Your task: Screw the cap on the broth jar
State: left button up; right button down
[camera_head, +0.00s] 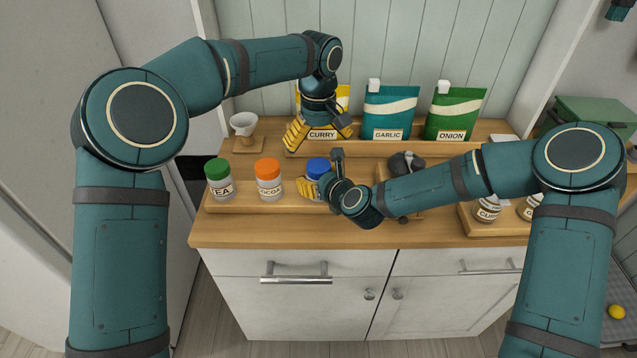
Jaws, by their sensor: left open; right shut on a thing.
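A jar with a blue cap (318,167) stands at the right end of the front wooden rack. The cap sits on top of the jar; I cannot tell how tightly. Its label is mostly hidden, so I cannot read whether it is the broth jar. My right gripper (324,179) is shut on this jar, with fingers around its side. My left gripper (320,134) is open and empty, pointing down above and slightly behind the blue cap, in front of the curry pouch.
A green-capped tea jar (219,178) and an orange-capped cocoa jar (268,180) stand left on the rack. Curry (342,96), garlic (389,112) and onion (455,113) pouches stand behind. A dark object (407,163) and more jars (486,209) are right.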

pick_arm(q)
notch_tip(320, 180, up, 9)
pick_arm(e)
jog(key=shift+r, duration=0.1)
dwell(0.3)
grip_release()
pick_arm(q)
jog(key=shift+r, duration=0.1)
pick_arm(e)
jog(key=shift+s, duration=0.1)
jog(key=v, duration=1.2)
